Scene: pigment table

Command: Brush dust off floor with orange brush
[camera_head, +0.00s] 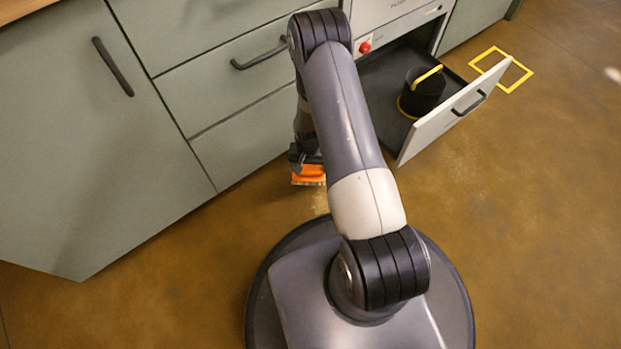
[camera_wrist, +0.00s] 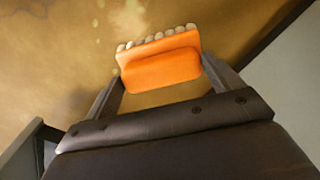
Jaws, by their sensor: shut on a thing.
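The orange brush (camera_head: 309,174) is at the end of my arm, low over the floor beside the cabinet fronts. In the wrist view the brush (camera_wrist: 162,62) sits between the two fingers of my gripper (camera_wrist: 160,75), which is shut on it. Its pale bristle tufts point away from my gripper. Pale dust (camera_wrist: 127,20) lies on the brown floor just beyond the bristles. In the head view a pale dusty patch (camera_head: 319,201) shows beside the brush, partly hidden by my arm. I cannot tell whether the bristles touch the floor.
An open drawer (camera_head: 379,92) at the upper right holds a black pot (camera_head: 423,92) with a yellow handle. A yellow square outline (camera_head: 522,80) marks the floor beyond it. Grey-green cabinets (camera_head: 90,150) close off the left and back. The floor (camera_head: 520,240) at right is clear.

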